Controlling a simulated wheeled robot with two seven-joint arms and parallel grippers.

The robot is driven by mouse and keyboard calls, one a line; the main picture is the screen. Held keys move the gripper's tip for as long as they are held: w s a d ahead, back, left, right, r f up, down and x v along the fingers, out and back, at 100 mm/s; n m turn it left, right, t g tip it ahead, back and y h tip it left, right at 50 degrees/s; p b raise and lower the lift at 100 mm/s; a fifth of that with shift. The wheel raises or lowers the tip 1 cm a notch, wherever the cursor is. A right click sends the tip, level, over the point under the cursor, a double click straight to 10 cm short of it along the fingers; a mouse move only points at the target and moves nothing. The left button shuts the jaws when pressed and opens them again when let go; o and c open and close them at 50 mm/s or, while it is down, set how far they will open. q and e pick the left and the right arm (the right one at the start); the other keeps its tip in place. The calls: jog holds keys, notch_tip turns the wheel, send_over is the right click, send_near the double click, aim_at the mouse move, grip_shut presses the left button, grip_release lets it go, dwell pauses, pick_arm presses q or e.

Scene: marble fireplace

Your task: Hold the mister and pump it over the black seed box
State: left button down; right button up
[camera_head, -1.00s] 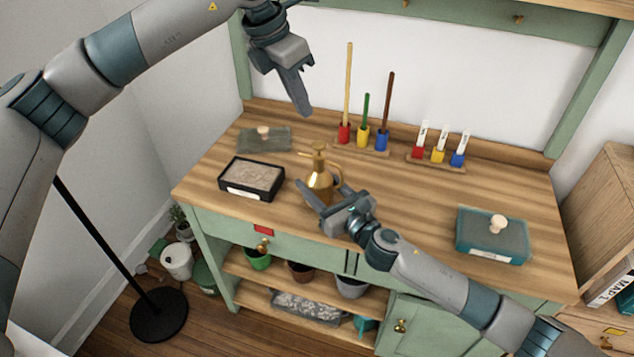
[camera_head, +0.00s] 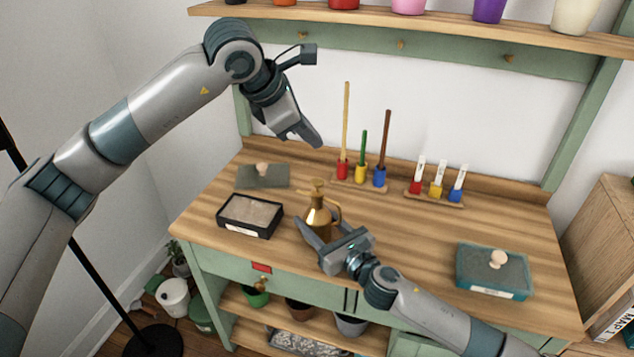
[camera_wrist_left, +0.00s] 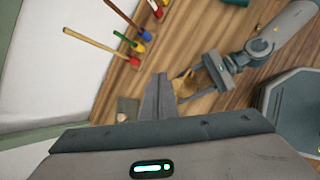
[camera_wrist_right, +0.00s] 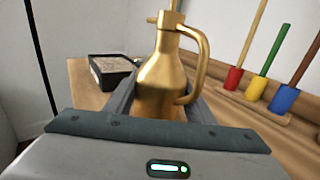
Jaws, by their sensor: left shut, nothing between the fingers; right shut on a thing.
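The brass mister (camera_head: 318,216) stands upright on the bench; its body sits between the fingers of my right gripper (camera_head: 318,236). The right wrist view shows the mister (camera_wrist_right: 163,75) close up, its handle to the right and nozzle to the left. My right gripper is shut on it. The black seed box (camera_head: 250,216), filled with pale soil and with a white label on its front, lies just left of the mister. My left gripper (camera_head: 310,136) is shut and empty, raised above the bench behind the mister; its closed fingers show in the left wrist view (camera_wrist_left: 158,100).
A dark flat lid (camera_head: 262,177) with a knob lies behind the seed box. A rack (camera_head: 360,185) with coloured tool holders and another rack (camera_head: 435,195) with tubes stand at the back. A teal box (camera_head: 492,272) with a knobbed lid is at the right.

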pick_arm(q)
jog(key=shift+w+r+m+t+h, duration=0.2)
jog(key=shift+r+m+t+h, duration=0.2)
jog(key=shift+r+m+t, duration=0.55)
jog(key=shift+f, duration=0.35)
send_near(319, 179)
jog(key=shift+w+d+f, duration=0.35)
jog(key=shift+w+d, duration=0.2)
jog(key=shift+w, duration=0.15)
jog(key=shift+w+d+f, duration=0.35)
jog(key=shift+w+d, duration=0.25)
jog(key=shift+w, duration=0.05)
jog(key=shift+w+d+f, duration=0.35)
jog(key=shift+w+d, duration=0.2)
jog(key=shift+w, duration=0.15)
jog(key=shift+f, duration=0.1)
jog(key=shift+f, duration=0.3)
jog(key=shift+f, duration=0.95)
dwell(1.5)
jog(key=shift+r, duration=1.35)
